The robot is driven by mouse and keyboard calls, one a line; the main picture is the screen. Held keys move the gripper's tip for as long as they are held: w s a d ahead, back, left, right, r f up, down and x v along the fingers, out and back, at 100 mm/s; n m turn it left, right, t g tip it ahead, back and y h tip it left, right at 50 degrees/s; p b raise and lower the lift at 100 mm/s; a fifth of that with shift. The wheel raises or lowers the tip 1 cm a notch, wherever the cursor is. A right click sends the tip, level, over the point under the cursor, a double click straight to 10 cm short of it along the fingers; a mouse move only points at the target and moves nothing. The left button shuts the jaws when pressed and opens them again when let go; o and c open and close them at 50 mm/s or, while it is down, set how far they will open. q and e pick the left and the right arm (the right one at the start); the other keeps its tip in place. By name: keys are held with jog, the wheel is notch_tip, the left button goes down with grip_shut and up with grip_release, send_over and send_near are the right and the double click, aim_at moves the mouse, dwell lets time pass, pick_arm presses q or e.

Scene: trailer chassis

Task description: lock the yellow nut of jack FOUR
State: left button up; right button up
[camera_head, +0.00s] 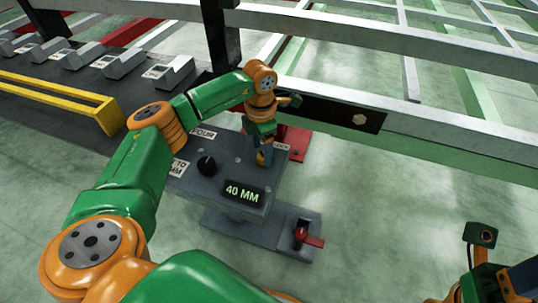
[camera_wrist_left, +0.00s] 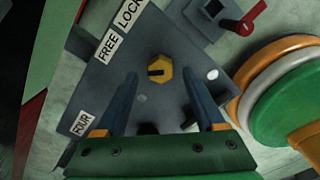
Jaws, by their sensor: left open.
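The yellow hex nut (camera_wrist_left: 159,69) of jack FOUR sits on the grey jack panel (camera_wrist_left: 95,85), with a dark mark across its face. The FREE (camera_wrist_left: 107,45) and LOCK (camera_wrist_left: 131,13) labels lie to its upper left in the left wrist view. The FOUR label (camera_wrist_left: 82,124) is at the lower left. My left gripper (camera_wrist_left: 160,80) is open, its two blue fingers pointing toward the nut with a gap on either side. In the head view, my left gripper (camera_head: 264,152) is over the panel's far right part and mostly covers the nut. Part of my right arm shows at the lower right.
A black knob (camera_head: 207,166) and a 40 MM display (camera_head: 244,192) are on the panel. A red lever (camera_head: 308,238) stands on a lower block in front. A chassis rail (camera_head: 430,125) runs behind. A yellow bar (camera_head: 60,90) is at left; the floor at right is clear.

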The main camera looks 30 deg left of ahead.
pick_arm(q)
notch_tip(320, 180, down, 2)
jog(key=shift+f, duration=0.1)
jog(key=shift+d, duration=0.1)
grip_shut()
